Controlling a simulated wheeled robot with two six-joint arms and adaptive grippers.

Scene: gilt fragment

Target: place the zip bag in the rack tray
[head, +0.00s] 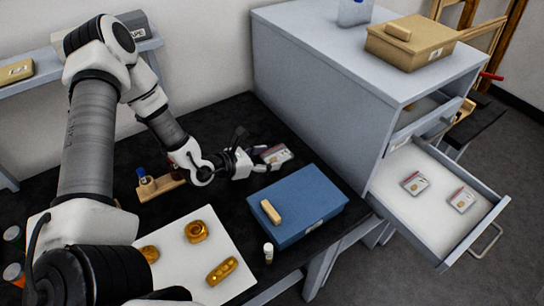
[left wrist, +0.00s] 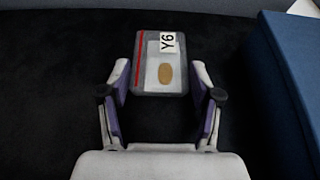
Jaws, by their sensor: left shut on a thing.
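The zip bag (head: 277,154) is a small flat clear pouch with a red strip, a Y6 label and a tan piece inside. It also shows in the left wrist view (left wrist: 160,58). My left gripper (head: 264,160) is shut on the bag's near part, with a finger at each side, low over the black table behind the blue box. The rack tray (head: 430,228) looks to be the white pulled-out drawer of the grey cabinet at the right. Two similar bags (head: 415,183) (head: 461,199) lie in it, with bare floor around them. My right gripper is out of view.
The blue box (head: 318,200) with a small wooden block (head: 270,212) on it stands between gripper and drawer. The grey cabinet (head: 330,90) rises beyond, a tan box (head: 405,45) on top. A white sheet (head: 185,262) with gold pieces lies at the front.

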